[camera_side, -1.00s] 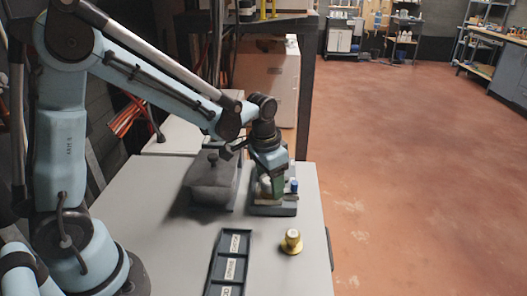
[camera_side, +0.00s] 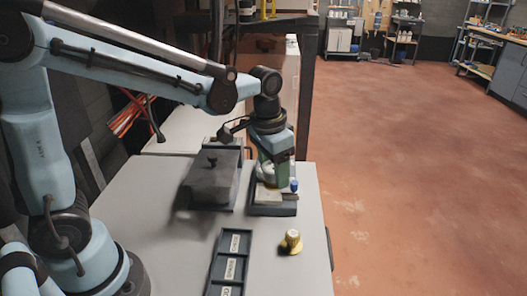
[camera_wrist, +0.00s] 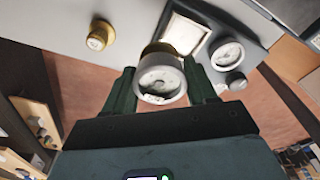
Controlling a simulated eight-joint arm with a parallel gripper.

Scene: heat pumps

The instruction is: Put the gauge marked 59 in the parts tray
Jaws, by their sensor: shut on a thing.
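My gripper (camera_side: 271,180) is shut on a round gauge with a pale face (camera_wrist: 162,82), seen between the green fingers in the wrist view. The number on its face is too blurred to read. In the side view it is mostly hidden by the fingers, just above the grey block (camera_side: 273,210). A second round gauge (camera_wrist: 227,55) sits on that block in the wrist view; its marking is not legible. The parts tray is probably the dark, long tray (camera_side: 212,266) with labelled compartments at the table's front; its labels are too small to read surely.
A yellow knob-like part (camera_side: 291,241) stands on the table right of the tray; it also shows in the wrist view (camera_wrist: 100,36). A blue-capped part (camera_side: 294,185) is on the block's right. A dark lidded box (camera_side: 210,182) stands left of the block. Table between is clear.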

